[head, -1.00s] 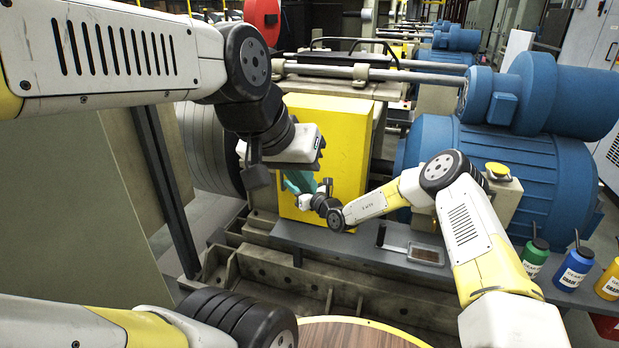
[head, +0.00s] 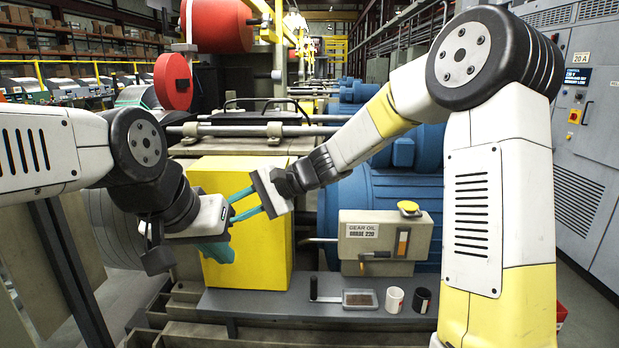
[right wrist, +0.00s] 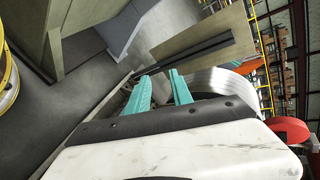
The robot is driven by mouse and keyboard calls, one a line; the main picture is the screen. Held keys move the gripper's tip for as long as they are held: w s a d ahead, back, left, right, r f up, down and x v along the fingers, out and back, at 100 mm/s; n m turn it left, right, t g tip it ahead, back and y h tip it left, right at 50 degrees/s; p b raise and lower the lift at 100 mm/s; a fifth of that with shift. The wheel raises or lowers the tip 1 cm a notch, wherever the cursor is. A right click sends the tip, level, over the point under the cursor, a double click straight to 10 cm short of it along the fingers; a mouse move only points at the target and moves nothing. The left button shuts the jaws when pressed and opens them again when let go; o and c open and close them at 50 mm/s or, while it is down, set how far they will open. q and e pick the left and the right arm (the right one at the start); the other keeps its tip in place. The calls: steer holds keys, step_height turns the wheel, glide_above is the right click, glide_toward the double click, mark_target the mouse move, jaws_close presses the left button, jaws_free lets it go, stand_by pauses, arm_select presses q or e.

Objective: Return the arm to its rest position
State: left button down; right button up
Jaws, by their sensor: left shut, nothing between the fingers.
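My left arm comes in from the left in the head view. Its gripper (head: 218,252) points down in front of the yellow box-shaped housing, with its teal fingers shut and empty. My right arm comes in from the right, raised and bent at a high elbow. Its gripper (head: 231,208) points left across the yellow housing, close beside the left gripper in the picture. Its two teal fingers stand apart with nothing between them. They also show apart in the right wrist view (right wrist: 160,88). I cannot tell how far the two grippers are apart in depth.
Behind the grippers stands the yellow housing (head: 265,250). A gear oil box (head: 365,225) stands right of it. A grey ledge (head: 260,302) carries a handled tool, a small tray (head: 360,299), a white cup (head: 394,299) and a black cup (head: 422,299). A steel coil (right wrist: 222,82) shows in the right wrist view.

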steer(key=s+d+n+t+h, duration=0.1)
steer(key=s+d+t+h, duration=0.1)
steer(key=s+d, duration=0.4)
steer(key=s+d+r+n+t+h, duration=0.1)
steer(key=s+d+h, duration=0.3)
steer(key=d, duration=1.1)
steer(key=s+d+r+n+t+h, duration=0.1)
steer(key=s+d+n+t+h, duration=0.1)
steer(key=s+d, duration=0.7)
steer(key=shift+s+d+r+n+t+h, duration=0.25)
steer(key=shift+d+n+h, duration=0.4)
steer(key=shift+h, duration=0.45)
